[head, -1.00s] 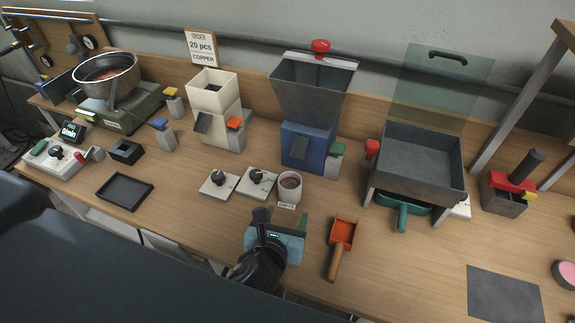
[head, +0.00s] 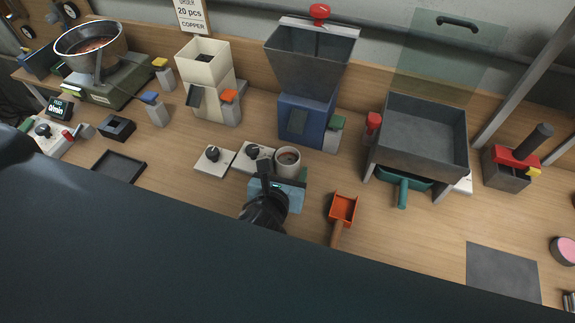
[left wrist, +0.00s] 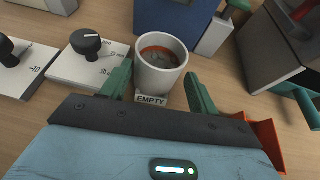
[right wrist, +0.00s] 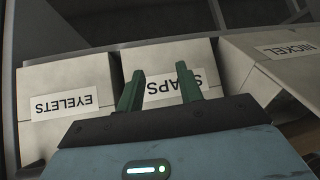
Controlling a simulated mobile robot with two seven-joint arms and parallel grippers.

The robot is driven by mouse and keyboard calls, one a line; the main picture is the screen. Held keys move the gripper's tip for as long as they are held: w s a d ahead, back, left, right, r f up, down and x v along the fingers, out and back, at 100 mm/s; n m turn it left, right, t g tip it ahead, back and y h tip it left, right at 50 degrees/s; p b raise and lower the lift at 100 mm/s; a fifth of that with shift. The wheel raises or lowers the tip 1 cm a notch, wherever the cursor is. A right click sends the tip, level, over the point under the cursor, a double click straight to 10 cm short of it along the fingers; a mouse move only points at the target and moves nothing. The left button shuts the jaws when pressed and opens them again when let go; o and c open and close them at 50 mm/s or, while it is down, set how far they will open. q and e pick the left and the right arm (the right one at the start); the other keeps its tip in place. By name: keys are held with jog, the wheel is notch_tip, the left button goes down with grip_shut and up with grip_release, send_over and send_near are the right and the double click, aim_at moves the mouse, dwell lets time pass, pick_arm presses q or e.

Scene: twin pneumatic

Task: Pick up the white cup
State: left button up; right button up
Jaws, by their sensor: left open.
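The white cup (head: 287,160) stands upright on the bench in front of the blue hopper machine, with small reddish-brown contents inside. In the left wrist view the cup (left wrist: 160,75) is just ahead of my left gripper (left wrist: 157,85), between the directions of its two green fingers. The fingers are open and the cup's near side is at about their tips; I cannot tell whether they touch it. A label reading EMPTY (left wrist: 152,100) lies at the cup's foot. My right gripper (right wrist: 158,80) is away from the cup, its fingers apart in front of labelled boxes.
Two white dial plates (head: 214,160) sit left of the cup. The blue hopper machine (head: 306,115) stands behind it. An orange scoop (head: 343,208) lies to the right. The right wrist view shows boxes marked EYELETS (right wrist: 65,100), SNAPS and NICKEL (right wrist: 275,65).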

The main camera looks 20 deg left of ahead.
aim_at(290, 159)
pick_arm(q)
jog(key=x, duration=0.4)
jog(key=shift+w+a, duration=0.2)
jog(key=shift+w, duration=0.15)
jog(key=c, duration=0.8)
pick_arm(e)
jog(key=shift+a, duration=0.15)
